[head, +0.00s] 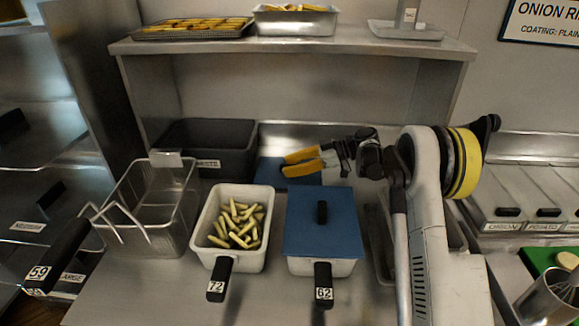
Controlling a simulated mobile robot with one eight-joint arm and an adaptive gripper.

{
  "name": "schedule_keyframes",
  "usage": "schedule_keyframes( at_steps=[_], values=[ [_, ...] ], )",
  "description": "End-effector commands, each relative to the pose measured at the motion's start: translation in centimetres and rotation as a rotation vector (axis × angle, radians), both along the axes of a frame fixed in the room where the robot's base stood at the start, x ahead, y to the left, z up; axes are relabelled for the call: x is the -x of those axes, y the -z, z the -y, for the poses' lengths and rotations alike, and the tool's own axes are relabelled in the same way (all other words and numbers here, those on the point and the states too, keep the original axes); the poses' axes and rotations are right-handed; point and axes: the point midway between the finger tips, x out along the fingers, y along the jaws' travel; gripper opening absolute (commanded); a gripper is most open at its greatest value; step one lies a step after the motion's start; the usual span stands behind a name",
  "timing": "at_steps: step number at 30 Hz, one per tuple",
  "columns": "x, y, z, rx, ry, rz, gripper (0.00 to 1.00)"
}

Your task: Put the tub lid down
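A blue tub lid (335,224) with a black knob lies flat over the white tub (305,267) labelled 62. The lid covers nearly all of its top. My gripper (284,165), with yellow fingers, is behind the lid and to its left, over a flat blue piece (270,174) at the back of the counter. The fingers point left and are spread apart, with nothing seen between them. My gripper is clear of the lid's knob. Whether the fingers touch the blue piece cannot be told.
An open tub (209,245) of fries labelled 72 and a wire fry basket (150,205) stand left of the lidded tub. A dark bin (208,145) stands behind. A steel shelf (350,46) with trays hangs above. Bare counter (130,292) shows at front left.

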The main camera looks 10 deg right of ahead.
Motion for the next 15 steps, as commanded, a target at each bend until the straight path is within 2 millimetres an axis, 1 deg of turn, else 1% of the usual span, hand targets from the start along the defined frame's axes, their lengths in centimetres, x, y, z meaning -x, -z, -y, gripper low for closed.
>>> schedule_keyframes(
  at_steps=[6,8,11,15],
  values=[
    [0.0,-0.3,0.0,0.0,0.0,0.0,0.33],
    [0.1,-0.6,0.5,0.0,0.001,-0.001,0.33],
    [0.3,-1.4,2.0,0.0,0.004,0.001,0.33],
    [0.9,-2.7,4.9,0.0,0.004,-0.001,0.33]
  ],
)
